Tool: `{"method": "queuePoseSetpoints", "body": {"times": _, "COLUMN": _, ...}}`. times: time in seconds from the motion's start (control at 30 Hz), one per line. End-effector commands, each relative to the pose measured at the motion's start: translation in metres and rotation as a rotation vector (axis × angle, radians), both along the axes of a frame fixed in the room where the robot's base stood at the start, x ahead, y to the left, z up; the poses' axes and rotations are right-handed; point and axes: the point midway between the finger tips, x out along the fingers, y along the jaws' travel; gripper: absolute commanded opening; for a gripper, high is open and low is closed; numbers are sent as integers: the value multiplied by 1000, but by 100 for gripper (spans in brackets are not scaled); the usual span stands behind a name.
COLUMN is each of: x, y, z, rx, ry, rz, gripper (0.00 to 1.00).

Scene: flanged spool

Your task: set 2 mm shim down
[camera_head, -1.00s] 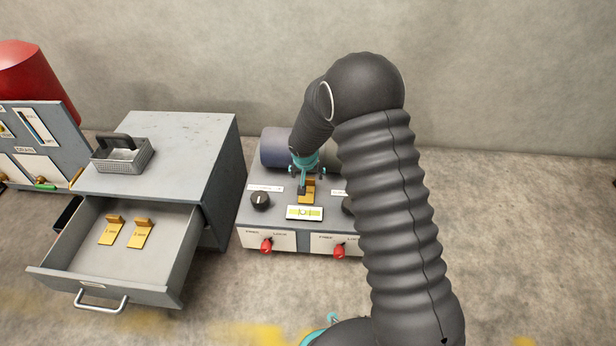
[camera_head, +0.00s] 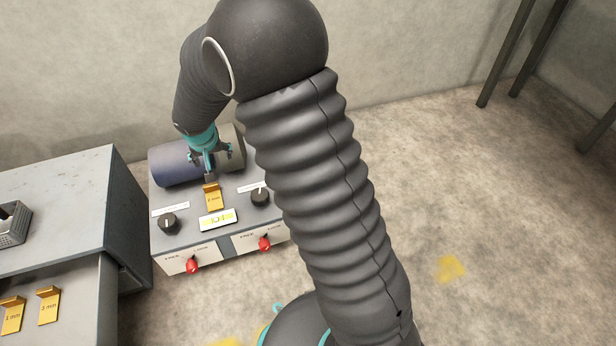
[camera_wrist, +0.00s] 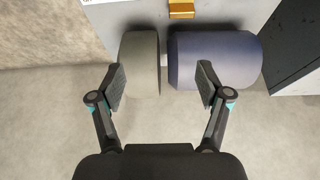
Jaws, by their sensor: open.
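The 2 mm shim (camera_head: 213,196) is a small yellow-brass angled piece. It lies on top of the grey control box, between the two black knobs and behind a small level gauge. In the wrist view the shim (camera_wrist: 181,9) shows at the top edge, ahead of my gripper and apart from it. My gripper (camera_head: 209,165) is open with nothing between its fingers. In the wrist view my open gripper (camera_wrist: 162,88) is over the flanged spool, whose blue-grey body (camera_wrist: 215,58) and grey-olive end (camera_wrist: 139,62) lie beneath the fingers.
The control box (camera_head: 183,235) has red levers (camera_head: 192,265) on its front. At left, a grey cabinet (camera_head: 60,205) has an open drawer with a 1 mm shim (camera_head: 12,316) and a 3 mm shim (camera_head: 48,305). A basket (camera_head: 12,225) stands on the cabinet. The floor at right is clear.

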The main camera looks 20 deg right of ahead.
Motion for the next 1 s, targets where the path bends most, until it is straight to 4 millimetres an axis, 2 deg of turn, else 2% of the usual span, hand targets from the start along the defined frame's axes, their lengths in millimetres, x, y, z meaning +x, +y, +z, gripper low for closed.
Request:
{"method": "queuePoseSetpoints", "body": {"times": 0.03, "x": -9, "y": -13, "z": 25, "rx": 1, "ry": -13, "rz": -8, "gripper": 77}}
{"method": "queuePoseSetpoints", "body": {"times": 0.2, "x": -47, "y": -53, "z": 82, "rx": -9, "ry": -24, "rz": -18, "gripper": 77}}
{"method": "queuePoseSetpoints", "body": {"times": 0.37, "x": -92, "y": -86, "z": 127, "rx": -14, "ry": -32, "rz": -21, "gripper": 77}}
{"method": "queuePoseSetpoints", "body": {"times": 0.5, "x": -135, "y": -110, "z": 157, "rx": -14, "ry": -39, "rz": -20, "gripper": 77}}
{"method": "queuePoseSetpoints", "body": {"times": 0.7, "x": -202, "y": -136, "z": 186, "rx": -9, "ry": -51, "rz": -7, "gripper": 77}}
{"method": "queuePoseSetpoints", "body": {"times": 0.83, "x": -246, "y": -147, "z": 196, "rx": -2, "ry": -61, "rz": 5, "gripper": 77}}
{"method": "queuePoseSetpoints", "body": {"times": 1.0, "x": -296, "y": -154, "z": 200, "rx": 6, "ry": -74, "rz": 29, "gripper": 77}}
